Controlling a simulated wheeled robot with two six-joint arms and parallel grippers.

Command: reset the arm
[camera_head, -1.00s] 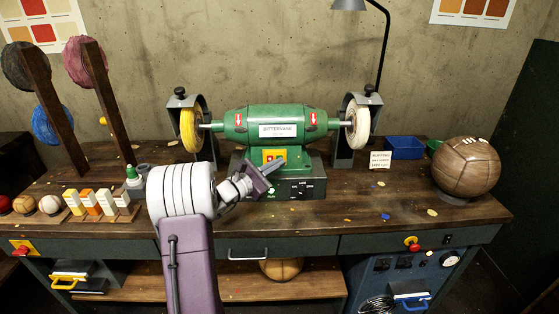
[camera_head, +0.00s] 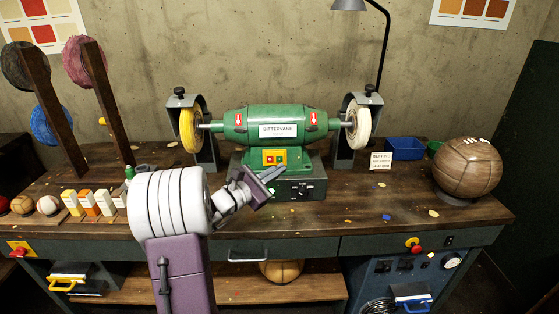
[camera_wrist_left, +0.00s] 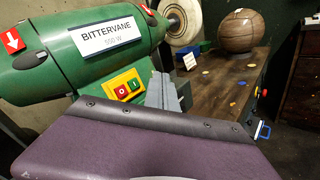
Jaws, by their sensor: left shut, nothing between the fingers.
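My left gripper (camera_head: 266,179) is shut and empty. It hangs in front of the green bench grinder (camera_head: 276,125), just below and left of the yellow switch panel (camera_head: 274,157). In the left wrist view the closed grey fingers (camera_wrist_left: 163,90) stand upright beside the red and green buttons (camera_wrist_left: 128,88). I cannot tell whether the fingers touch the machine; a gap shows in the head view. My purple and white left arm reaches up from the bottom. My right gripper is not in view.
A yellow buffing wheel (camera_head: 188,130) and a white one (camera_head: 360,128) flank the motor. A brown leather ball (camera_head: 467,167) stands at the right of the bench (camera_head: 340,215). Wooden posts, small balls and bottles crowd the left. The bench's right middle is mostly clear.

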